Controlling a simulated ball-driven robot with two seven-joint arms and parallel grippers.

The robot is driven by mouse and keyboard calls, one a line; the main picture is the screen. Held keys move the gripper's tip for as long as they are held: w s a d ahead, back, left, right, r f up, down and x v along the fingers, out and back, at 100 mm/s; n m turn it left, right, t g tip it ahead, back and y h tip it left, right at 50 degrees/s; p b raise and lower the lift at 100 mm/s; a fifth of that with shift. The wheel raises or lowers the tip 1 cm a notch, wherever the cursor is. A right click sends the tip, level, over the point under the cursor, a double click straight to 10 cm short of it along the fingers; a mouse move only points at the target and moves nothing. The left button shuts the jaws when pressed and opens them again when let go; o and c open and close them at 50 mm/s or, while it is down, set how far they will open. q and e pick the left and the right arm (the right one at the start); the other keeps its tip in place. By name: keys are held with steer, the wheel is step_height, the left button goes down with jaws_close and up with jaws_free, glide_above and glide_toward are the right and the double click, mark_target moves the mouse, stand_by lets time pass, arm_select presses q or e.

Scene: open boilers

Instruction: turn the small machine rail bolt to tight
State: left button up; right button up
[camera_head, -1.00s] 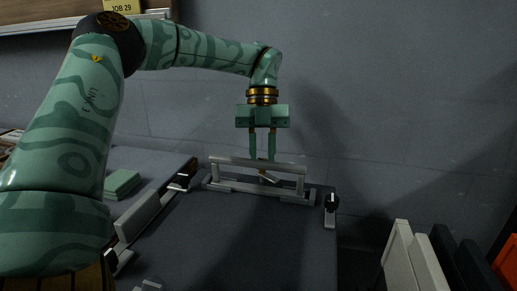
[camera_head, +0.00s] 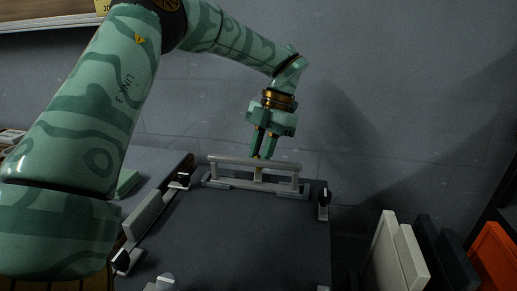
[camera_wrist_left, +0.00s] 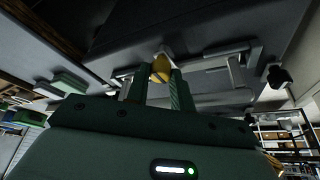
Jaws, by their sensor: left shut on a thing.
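A pale metal rail (camera_head: 228,161) stands on posts at the back of the dark machine top (camera_head: 245,235). My left gripper (camera_head: 260,156) is just behind the rail's top bar, tilted, with its fingertips close together. Below the bar, a small pale piece (camera_head: 258,174), which looks like the rail bolt's handle, stands about upright under the fingertips. In the left wrist view, my left gripper (camera_wrist_left: 158,75) is shut around a small yellow piece (camera_wrist_left: 161,68) that looks like part of the bolt. The bar and fingers hide most of the bolt. My right gripper is not in view.
Black-topped clamps stand at the right (camera_head: 324,198) and back left (camera_head: 183,180) of the machine top. Pale boards (camera_head: 388,258) and an orange panel (camera_head: 494,255) stand at the lower right. A grey wall (camera_head: 400,110) rises close behind. The middle of the machine top is clear.

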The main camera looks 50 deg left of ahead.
arm_select(q)
steer(key=shift+m+y, duration=0.4)
steer(key=shift+m, duration=0.5)
jaws_close()
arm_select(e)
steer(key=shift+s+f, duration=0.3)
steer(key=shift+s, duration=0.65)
arm_select(q)
steer(key=o, duration=1)
jaws_free()
steer(key=shift+w+r, duration=0.1)
steer(key=shift+r, duration=0.1)
steer(key=shift+p+v, duration=2)
steer(key=shift+v, duration=3.75)
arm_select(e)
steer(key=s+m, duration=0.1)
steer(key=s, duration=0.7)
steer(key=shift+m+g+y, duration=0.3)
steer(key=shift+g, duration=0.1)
